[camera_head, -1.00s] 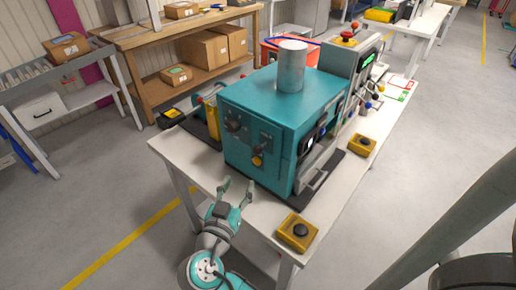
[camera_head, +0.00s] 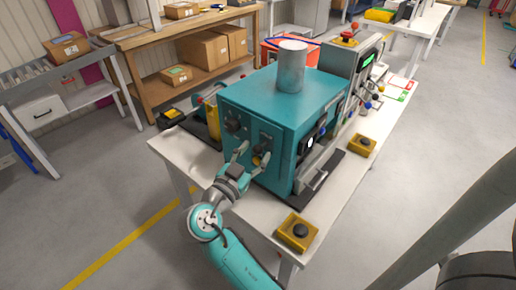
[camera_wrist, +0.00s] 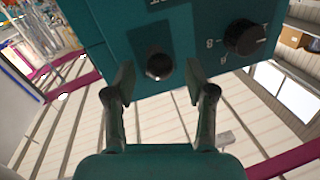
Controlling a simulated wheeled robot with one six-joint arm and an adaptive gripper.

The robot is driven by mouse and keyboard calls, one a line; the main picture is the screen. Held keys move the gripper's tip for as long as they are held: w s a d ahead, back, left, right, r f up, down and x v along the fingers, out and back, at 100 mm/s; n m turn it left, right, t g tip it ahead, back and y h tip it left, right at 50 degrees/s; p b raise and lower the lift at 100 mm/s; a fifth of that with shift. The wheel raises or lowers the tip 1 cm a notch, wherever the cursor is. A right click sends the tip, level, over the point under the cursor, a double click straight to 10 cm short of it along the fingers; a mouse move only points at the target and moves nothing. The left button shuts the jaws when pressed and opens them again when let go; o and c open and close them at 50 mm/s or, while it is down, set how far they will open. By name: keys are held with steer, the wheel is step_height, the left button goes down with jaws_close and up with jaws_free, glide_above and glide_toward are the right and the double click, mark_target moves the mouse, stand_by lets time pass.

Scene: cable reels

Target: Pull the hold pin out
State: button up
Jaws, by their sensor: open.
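The teal machine box (camera_head: 285,115) stands on the white table. On its front is a small round pin knob, seen nearly end-on in the wrist view (camera_wrist: 159,67), on a darker plate (camera_wrist: 165,50). It looks like the hold pin, but no label on it can be read. My gripper (camera_head: 254,154) is at the machine's front in the head view, its fingers partly hiding the knob. In the wrist view my gripper (camera_wrist: 160,82) is open and empty, with one finger on each side of the knob and a gap at both sides.
A black dial (camera_wrist: 245,38) sits on the same front, right of the knob in the wrist view. A metal cylinder (camera_head: 291,67) stands on top of the machine. Yellow button boxes (camera_head: 298,232) (camera_head: 361,146) lie on the table (camera_head: 262,214) to the right.

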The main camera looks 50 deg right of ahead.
steer(key=shift+x, duration=1.3)
jaws_close()
